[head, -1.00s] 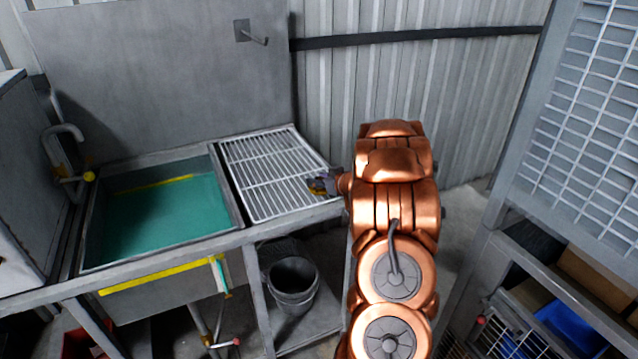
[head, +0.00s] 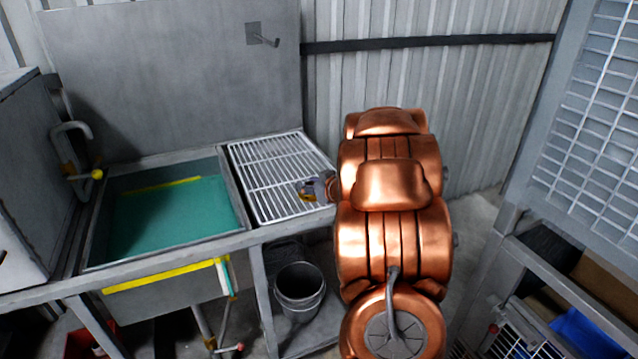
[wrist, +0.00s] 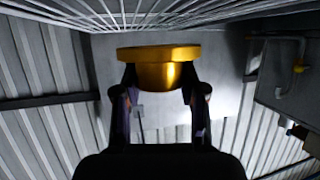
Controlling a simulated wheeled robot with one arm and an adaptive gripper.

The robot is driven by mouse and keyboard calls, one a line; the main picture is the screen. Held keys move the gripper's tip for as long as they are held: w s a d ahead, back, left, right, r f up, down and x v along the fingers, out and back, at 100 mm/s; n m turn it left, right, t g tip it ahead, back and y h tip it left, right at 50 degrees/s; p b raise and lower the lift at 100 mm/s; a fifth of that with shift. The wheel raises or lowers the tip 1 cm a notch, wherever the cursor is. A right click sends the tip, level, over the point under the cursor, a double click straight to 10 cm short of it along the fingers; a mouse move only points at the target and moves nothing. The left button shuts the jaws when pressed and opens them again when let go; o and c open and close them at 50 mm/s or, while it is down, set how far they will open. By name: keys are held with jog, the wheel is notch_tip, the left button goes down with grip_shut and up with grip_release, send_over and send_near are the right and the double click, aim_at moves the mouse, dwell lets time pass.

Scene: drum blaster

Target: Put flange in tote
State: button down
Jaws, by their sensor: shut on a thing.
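The flange (wrist: 158,66) is a gold-yellow round piece with a wide flat rim and a narrower body. In the wrist view my gripper (wrist: 159,90) is shut on its narrower body, with one finger on each side. In the head view the gripper (head: 318,188) holds the flange (head: 306,190) over the right part of the white wire rack; I cannot tell whether it touches the rack. A blue bin (head: 580,328) sits low in the shelving at the right, partly cut off.
The wire rack (head: 275,175) lies beside a sink basin (head: 165,215) with a teal bottom. A faucet (head: 75,160) stands at the left. A grey bucket (head: 299,290) sits on the lower shelf. A metal mesh cage (head: 590,120) rises at the right.

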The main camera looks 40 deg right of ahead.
jog(key=shift+s+a+r+b, duration=0.1)
jog(key=shift+s+a+b, duration=0.15)
jog(key=shift+a, duration=0.85)
jog(key=shift+s+a+r+b, duration=0.15)
jog(key=shift+s+a, duration=0.1)
jog(key=shift+a, duration=0.85)
jog(key=shift+s+a+r+b, duration=0.15)
jog(key=shift+s+a, duration=0.1)
jog(key=shift+a, duration=0.85)
